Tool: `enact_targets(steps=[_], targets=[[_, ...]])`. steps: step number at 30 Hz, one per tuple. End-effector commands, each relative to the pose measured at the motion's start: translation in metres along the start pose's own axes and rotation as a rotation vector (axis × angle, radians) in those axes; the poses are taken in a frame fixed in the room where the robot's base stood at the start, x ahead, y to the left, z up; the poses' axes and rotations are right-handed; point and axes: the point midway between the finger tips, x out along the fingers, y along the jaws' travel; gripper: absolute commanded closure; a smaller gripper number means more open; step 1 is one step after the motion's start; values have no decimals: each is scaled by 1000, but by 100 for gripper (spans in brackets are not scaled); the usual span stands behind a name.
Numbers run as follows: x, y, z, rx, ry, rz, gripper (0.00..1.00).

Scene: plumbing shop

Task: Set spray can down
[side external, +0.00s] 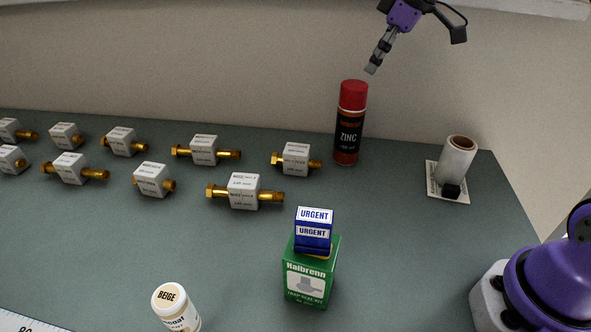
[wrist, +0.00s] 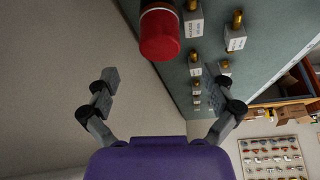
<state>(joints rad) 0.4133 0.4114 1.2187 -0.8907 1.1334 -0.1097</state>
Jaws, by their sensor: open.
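The spray can (side external: 349,128) is black with a red cap and a "ZINC" label. It stands upright on the grey-green bench top (side external: 390,240), near its back edge by the wall. In the wrist view its red cap (wrist: 160,35) shows at the top, beyond the fingertips. My gripper (side external: 371,68) is above and slightly right of the cap, apart from it. In the wrist view my gripper (wrist: 160,88) has its two fingers spread wide with nothing between them.
Several white-boxed brass fittings (side external: 243,190) stand to the left. A white roll (side external: 456,160) stands on a card at right. The bench right of centre is clear.

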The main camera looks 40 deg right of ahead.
Motion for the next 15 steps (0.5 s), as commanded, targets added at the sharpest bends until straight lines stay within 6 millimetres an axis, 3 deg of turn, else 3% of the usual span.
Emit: enact_targets(steps=[9,11,15], targets=[[-22,-6,-1,12,1,5,3],[-27,-18,-4,36,10,7,3],[-40,-66,-4,151,46,29,3]])
